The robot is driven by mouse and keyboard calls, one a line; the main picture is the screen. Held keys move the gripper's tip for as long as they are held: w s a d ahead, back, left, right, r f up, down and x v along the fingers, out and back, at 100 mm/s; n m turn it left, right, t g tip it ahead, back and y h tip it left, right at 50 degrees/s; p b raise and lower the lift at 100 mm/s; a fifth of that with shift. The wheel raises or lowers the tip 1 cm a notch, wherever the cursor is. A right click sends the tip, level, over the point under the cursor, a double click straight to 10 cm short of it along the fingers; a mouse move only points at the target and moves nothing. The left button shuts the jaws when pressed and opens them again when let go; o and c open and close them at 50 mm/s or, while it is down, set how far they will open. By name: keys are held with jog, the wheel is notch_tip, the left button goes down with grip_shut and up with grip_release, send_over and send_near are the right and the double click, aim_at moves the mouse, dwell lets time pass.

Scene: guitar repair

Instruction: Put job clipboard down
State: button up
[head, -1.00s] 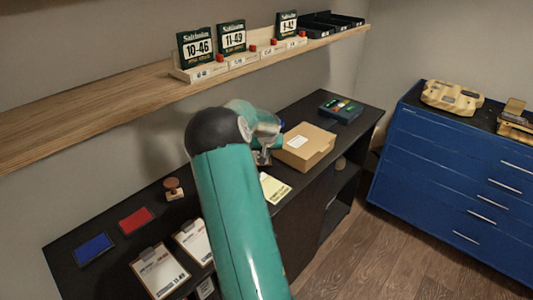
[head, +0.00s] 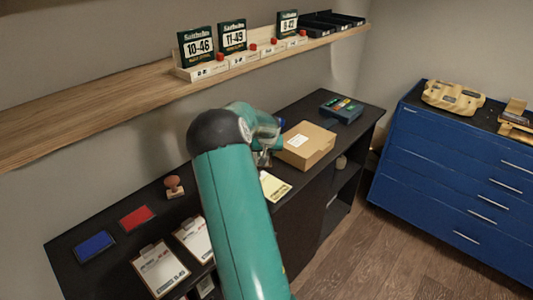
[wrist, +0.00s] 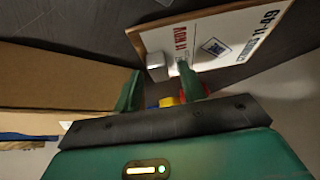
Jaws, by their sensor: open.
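In the wrist view a clipboard (wrist: 235,35) with a white printed sheet, a brown edge and a metal clip lies on the dark bench top. Its clip end is just beyond my gripper (wrist: 160,92). My gripper is open, its two green fingers apart; the right fingertip overlaps the sheet's edge in the picture, and I cannot tell if it touches. In the head view my gripper (head: 264,157) is low by the cardboard box, partly hidden by my arm. A pale yellow sheet (head: 275,186) lies just in front of it; I cannot tell if it is that clipboard.
The cardboard box (head: 305,146) stands right of my gripper. Two clipboards (head: 160,269) (head: 196,240), a red pad (head: 137,219), a blue pad (head: 94,246) and a stamp (head: 174,187) are at the left. A wooden shelf (head: 120,101) runs above the bench.

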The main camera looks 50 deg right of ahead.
jog(key=v, duration=1.2)
jog(key=w+a+r+n+t+y, duration=0.15)
jog(key=a+r, duration=0.35)
jog(key=a, duration=1.1)
jog(key=a+r+n+t+y, duration=0.1)
jog(key=a+r+n+y, duration=0.3)
jog(key=a, duration=1.2)
jog(key=s+a+n, duration=0.2)
jog(key=s+a, duration=0.5)
jog(key=a, duration=0.3)
jog(key=s+a+r+n, duration=0.1)
jog(key=s+a+n, duration=0.1)
jog(key=s+a, duration=0.6)
jog(key=shift+a+r+n+g+h, duration=0.2)
jog(key=shift+a+n+g+h, duration=0.2)
jog(key=shift+a, duration=0.5)
jog(key=shift+s, duration=0.1)
jog(key=shift+c, duration=0.2)
jog(key=shift+c, duration=0.9)
jog(key=shift+a, duration=0.1)
